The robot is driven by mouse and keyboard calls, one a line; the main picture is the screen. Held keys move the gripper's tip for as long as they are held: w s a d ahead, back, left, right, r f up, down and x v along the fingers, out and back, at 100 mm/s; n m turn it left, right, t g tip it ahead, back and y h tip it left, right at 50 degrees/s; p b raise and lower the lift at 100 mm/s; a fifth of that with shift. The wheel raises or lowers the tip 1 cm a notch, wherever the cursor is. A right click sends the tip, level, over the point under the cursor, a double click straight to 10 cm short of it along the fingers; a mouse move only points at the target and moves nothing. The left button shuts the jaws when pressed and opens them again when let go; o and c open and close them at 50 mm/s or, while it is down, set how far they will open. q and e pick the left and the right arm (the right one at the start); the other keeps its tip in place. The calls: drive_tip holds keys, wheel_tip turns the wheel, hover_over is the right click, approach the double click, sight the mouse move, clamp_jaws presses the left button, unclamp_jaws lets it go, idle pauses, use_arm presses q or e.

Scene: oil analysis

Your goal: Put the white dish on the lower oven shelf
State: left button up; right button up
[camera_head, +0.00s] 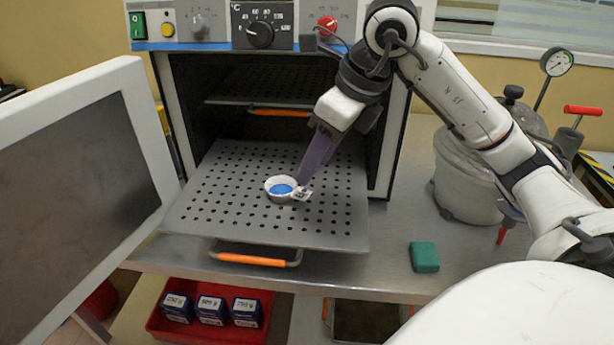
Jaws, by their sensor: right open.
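The white dish (270,185) is small and round, with blue contents inside. It sits on the perforated lower oven shelf (220,205), which is pulled out of the oven (283,32). My right gripper (303,183) is open and reaches down from the upper right, its tips at the right edge of the dish by a small white tab. I cannot tell whether the fingers touch the dish. My left gripper is not in view.
The oven door (75,190) stands open at the left. The upper shelf (240,100) is inside. A metal pot (465,175) with a gauge stands at the right. A green block (424,257) lies on the bench. A red bin (160,325) with blue boxes is below.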

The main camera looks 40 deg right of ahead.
drive_tip(key=shift+v, duration=1.9)
